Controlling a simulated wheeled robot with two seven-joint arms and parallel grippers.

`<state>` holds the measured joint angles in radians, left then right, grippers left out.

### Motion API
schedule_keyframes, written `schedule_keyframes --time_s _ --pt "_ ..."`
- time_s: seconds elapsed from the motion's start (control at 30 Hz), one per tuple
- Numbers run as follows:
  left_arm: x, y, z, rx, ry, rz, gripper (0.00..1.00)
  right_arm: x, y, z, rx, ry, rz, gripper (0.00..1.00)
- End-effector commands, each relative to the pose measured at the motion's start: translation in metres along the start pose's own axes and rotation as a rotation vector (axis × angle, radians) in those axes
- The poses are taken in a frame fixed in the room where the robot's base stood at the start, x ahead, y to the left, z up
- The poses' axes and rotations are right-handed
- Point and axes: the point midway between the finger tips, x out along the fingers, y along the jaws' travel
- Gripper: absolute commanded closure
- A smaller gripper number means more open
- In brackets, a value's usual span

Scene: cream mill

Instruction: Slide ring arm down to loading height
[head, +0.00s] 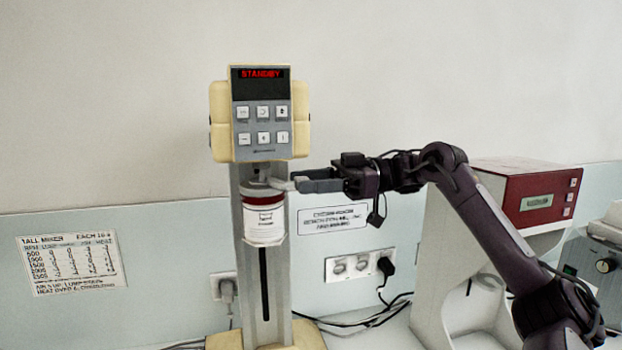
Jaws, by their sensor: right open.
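The mixer (262,112) stands upright with a cream and grey head, and its red display reads STANDBY. Its grey column (241,290) has a dark vertical slot. A white container with a red band and a label (264,222) sits in front of the column below the head, apparently at the ring arm. A pale lever-like part (280,184), which looks like part of the ring arm, sticks out to the right at the container's top. My right gripper (297,184) is open, its fingertips at this part; whether they touch it I cannot tell. My left gripper is not in view.
A red and white machine (530,205) stands at the right, behind my right arm. Wall sockets (352,266) with a black plug and cables (360,321) lie between it and the mixer. A chart (72,264) hangs on the left wall. The air left of the mixer is free.

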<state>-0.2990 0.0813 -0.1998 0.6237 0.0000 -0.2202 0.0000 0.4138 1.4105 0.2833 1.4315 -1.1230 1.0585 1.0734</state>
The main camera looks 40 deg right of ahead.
Motion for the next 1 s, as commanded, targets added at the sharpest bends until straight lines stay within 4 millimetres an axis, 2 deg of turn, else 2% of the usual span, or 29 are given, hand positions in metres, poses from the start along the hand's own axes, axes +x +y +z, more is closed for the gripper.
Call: schedule_keyframes --time_s 0.1,0.47,0.67,0.9,1.0 --pt "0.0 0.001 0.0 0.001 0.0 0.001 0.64 0.0 0.0 0.0 0.0 0.0 0.0 0.52" --pt "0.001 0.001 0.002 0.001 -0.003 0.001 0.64 -0.001 0.0 0.0 0.0 0.0 0.0 0.99" --pt "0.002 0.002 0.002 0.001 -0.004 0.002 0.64 -0.001 0.0 0.002 0.0 0.0 0.0 1.0" --pt "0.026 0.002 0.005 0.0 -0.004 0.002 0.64 -0.001 0.0 0.027 0.0 0.001 0.0 1.0" --pt "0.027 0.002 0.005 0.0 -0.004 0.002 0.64 -0.001 0.0 0.028 -0.001 0.001 0.0 1.0"
